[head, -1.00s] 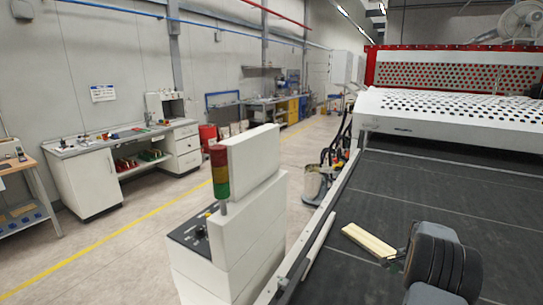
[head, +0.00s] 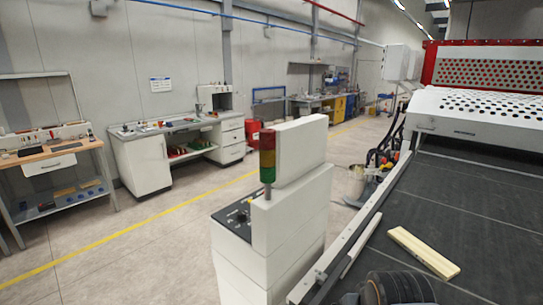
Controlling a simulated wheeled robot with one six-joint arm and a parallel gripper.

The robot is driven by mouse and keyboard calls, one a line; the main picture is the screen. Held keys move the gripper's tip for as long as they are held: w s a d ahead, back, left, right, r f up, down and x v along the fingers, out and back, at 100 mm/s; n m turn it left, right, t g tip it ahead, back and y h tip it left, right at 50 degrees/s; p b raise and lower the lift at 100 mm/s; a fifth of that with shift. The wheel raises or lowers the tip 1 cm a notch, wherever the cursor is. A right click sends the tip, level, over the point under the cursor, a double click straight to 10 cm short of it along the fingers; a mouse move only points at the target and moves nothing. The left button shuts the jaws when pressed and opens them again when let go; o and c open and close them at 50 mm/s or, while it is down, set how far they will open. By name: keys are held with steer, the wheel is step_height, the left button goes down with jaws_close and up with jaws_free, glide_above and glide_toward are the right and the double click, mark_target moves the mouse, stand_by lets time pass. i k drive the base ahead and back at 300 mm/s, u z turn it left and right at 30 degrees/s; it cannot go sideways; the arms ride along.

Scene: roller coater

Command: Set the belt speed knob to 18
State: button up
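The control console (head: 285,240) is a white cabinet standing left of the conveyor. Its dark sloped panel (head: 236,218) faces left and carries small knobs and buttons. A yellowish control shows on the panel, but I cannot tell which one is the belt speed knob, and no setting can be read. A red, amber and green signal light (head: 268,160) stands on the console. Part of my arm, dark and rounded, shows at the bottom edge over the belt. My gripper's fingers are not visible.
The dark conveyor belt (head: 470,195) fills the right side, with a pale wooden board (head: 423,252) on it. A white perforated machine (head: 480,115) stands behind. Workbenches (head: 145,165) line the left wall. Open floor (head: 150,255) with a yellow line lies left of the console.

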mark_target(242, 216)
steer(key=z, duration=0.85)
steer(key=k, duration=0.85)
steer(key=u, duration=1)
steer(key=i, duration=0.5)
